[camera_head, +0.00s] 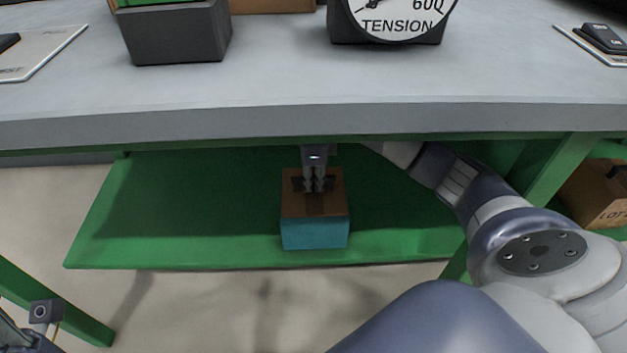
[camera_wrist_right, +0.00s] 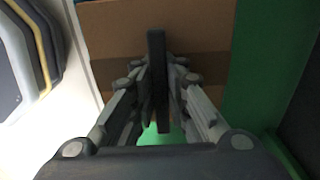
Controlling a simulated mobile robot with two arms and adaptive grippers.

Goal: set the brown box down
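The brown box (camera_head: 314,208) has a brown top and a teal front face. It is over the green lower shelf (camera_head: 190,215) under the grey table; I cannot tell whether its bottom touches the shelf. My right gripper (camera_head: 316,186) is above the box, its fingers closed on the dark upright handle. In the right wrist view, the fingers (camera_wrist_right: 160,90) sit on both sides of the handle, with the brown top of the box (camera_wrist_right: 205,35) behind. The box looks level.
The grey tabletop (camera_head: 270,85) overhangs the shelf closely. It carries a grey bin (camera_head: 176,36) and a TENSION dial (camera_head: 395,20). A green leg (camera_head: 548,175) and another brown box (camera_head: 598,192) are to the right. The shelf is bare on the left.

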